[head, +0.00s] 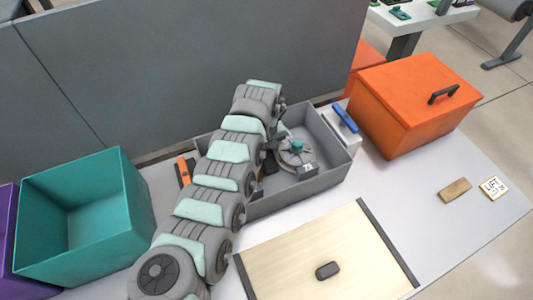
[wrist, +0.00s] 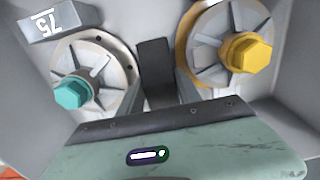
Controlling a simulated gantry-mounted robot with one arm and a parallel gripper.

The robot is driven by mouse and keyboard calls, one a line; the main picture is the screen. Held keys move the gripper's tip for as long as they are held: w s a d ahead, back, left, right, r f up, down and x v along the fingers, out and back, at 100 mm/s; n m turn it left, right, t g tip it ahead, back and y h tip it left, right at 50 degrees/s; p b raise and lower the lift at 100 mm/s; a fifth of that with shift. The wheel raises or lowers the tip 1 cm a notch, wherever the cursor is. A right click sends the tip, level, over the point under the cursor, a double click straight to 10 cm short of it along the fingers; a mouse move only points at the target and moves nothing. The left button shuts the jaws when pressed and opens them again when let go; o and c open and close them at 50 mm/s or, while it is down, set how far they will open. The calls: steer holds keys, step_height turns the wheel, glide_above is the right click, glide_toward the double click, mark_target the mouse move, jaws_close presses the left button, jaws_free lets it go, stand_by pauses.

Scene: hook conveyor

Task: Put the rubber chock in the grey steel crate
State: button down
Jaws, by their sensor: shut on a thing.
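The grey steel crate (head: 300,194) stands open at the middle of the table, partly hidden behind my arm. My gripper (wrist: 158,92) is down inside the crate and shut on a dark block, the rubber chock (wrist: 155,62). In the wrist view the chock sits between the two fingers, with a teal-bolted disc (wrist: 105,75) to its left and a yellow-bolted disc (wrist: 222,22) to its right. I cannot tell whether the chock touches the crate floor.
A block marked 75 (wrist: 60,20) is also in the crate. A teal bin (head: 85,225) stands left, an orange lidded box (head: 415,100) right. A pale board with dark rails and a dark grip (head: 327,270) lies in front.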

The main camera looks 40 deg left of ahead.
mark_target(267, 153)
steer(key=shift+f, duration=0.1)
steer(key=c, duration=1.1)
jaws_free()
step_height(267, 153, up, 12)
steer(key=shift+p, duration=0.45)
